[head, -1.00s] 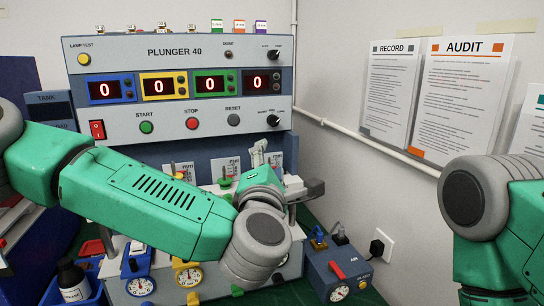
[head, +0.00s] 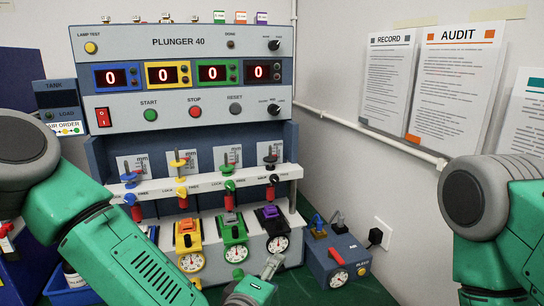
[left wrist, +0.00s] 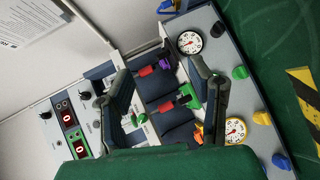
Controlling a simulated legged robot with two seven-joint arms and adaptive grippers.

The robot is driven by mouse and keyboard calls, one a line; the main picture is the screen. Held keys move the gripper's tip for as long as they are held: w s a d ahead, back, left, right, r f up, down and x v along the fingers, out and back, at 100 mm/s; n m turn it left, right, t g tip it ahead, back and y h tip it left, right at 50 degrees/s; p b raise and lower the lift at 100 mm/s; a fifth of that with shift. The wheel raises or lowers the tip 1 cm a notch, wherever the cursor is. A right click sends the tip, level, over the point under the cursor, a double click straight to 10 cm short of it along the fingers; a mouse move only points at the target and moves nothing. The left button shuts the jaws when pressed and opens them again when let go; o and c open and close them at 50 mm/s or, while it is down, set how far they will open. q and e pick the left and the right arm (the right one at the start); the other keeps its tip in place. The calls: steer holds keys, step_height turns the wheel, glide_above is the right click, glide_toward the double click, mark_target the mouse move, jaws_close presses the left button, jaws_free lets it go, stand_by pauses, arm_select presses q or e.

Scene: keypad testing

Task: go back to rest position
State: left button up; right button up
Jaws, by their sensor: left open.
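My left arm comes in from the left in the head view and bends down to the bottom edge. My left gripper (head: 268,268) shows only partly there, low in front of the plunger machine (head: 190,186). In the left wrist view the two dark fingers of my left gripper (left wrist: 158,72) stand wide apart with nothing held between them. The machine's red, green and purple plunger parts lie beyond them. My right arm shows at the right edge of the head view, and its gripper is out of view.
The machine has four-colour displays (head: 187,74), plungers and dial gauges (head: 235,253). A small blue box with a gauge (head: 338,262) stands to its right. A blue bin (head: 70,290) is at the lower left.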

arm_select(q)
steer(key=s+a+f+m+g+y+b, duration=0.1)
steer(key=s+a+f+m+g, duration=0.3)
steer(key=s+f, duration=0.45)
steer(key=s+a+f+m+g+b, duration=0.1)
steer(key=s+a+f+m+g, duration=0.35)
steer(key=f, duration=0.75)
steer(key=s+a+f+m+g+y+b, duration=0.1)
steer(key=s+a+f, duration=0.3)
steer(key=s+a, duration=0.4)
steer(key=s+a+f+m+g+y+b, duration=0.2)
steer(key=s+a+f, duration=0.3)
steer(key=s+a, duration=0.4)
steer(key=a+m+g+y, duration=0.1)
steer(key=a, duration=0.2)
steer(key=shift+s+g+y, duration=0.15)
steer(key=shift+g+y, duration=0.2)
steer(key=shift+y, duration=0.05)
